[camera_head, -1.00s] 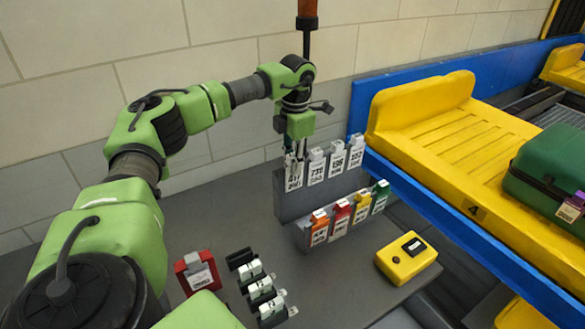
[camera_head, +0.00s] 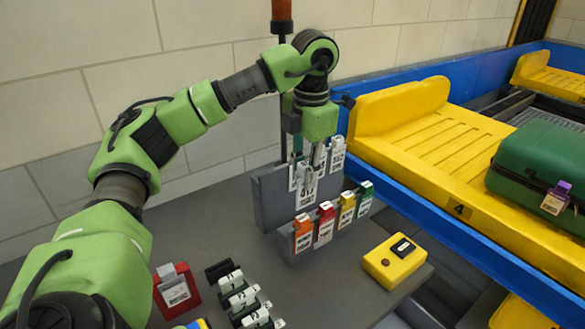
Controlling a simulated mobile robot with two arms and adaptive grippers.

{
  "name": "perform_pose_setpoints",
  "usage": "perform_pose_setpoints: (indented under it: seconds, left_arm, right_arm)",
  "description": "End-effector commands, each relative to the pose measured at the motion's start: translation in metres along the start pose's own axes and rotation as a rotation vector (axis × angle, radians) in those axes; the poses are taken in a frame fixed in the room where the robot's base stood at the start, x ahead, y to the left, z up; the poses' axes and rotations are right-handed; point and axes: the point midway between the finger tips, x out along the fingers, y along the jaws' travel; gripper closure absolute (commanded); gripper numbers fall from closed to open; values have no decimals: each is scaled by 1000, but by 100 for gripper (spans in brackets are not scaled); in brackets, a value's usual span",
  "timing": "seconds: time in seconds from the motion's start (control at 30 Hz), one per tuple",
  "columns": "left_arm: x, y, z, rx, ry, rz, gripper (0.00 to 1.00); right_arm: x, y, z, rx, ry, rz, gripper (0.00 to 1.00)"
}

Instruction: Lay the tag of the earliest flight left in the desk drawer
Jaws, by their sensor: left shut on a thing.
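My left gripper (camera_head: 313,160) is shut on a white tag (camera_head: 307,190) with black print. The tag hangs upright in front of the upper tier of the grey stepped rack (camera_head: 268,200). Other white tags (camera_head: 338,155) stand on that upper tier, partly hidden by the gripper and the held tag. The print is too small to read surely. On the lower tier stand an orange tag (camera_head: 304,234), a red tag (camera_head: 325,224), a yellow tag (camera_head: 346,210) and a green tag (camera_head: 365,198). No drawer is clearly visible. My right gripper is out of view.
The grey desk (camera_head: 325,290) bears a yellow box (camera_head: 393,262) with a dark display, a red holder (camera_head: 160,292) with a white label, and a black rack with white rolls (camera_head: 240,297). A yellow tray (camera_head: 395,105) and a green suitcase (camera_head: 540,160) are on the blue-edged conveyor at right.

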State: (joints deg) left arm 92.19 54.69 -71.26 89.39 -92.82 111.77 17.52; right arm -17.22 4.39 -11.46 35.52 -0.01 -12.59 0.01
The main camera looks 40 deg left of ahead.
Motion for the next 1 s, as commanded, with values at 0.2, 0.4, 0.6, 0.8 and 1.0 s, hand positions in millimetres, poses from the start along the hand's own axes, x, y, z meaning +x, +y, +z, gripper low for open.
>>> perform_pose_setpoints:
  seconds: [0.2, 0.4, 0.6, 0.8, 1.0]
  left_arm:
    - [-1, -9, 0, 0, 0, 0, 100]
    - [-1, -10, 0, -1, 0, 0, 100]
    - [-4, -9, 0, 0, -1, 0, 100]
    - [-15, -8, 0, 0, -1, 0, 100]
    - [-27, -8, 0, 0, -1, 0, 100]
  right_arm:
    - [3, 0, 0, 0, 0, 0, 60]
    - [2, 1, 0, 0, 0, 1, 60]
    - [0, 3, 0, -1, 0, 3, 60]
    - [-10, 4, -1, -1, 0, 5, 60]
    - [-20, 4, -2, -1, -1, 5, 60]
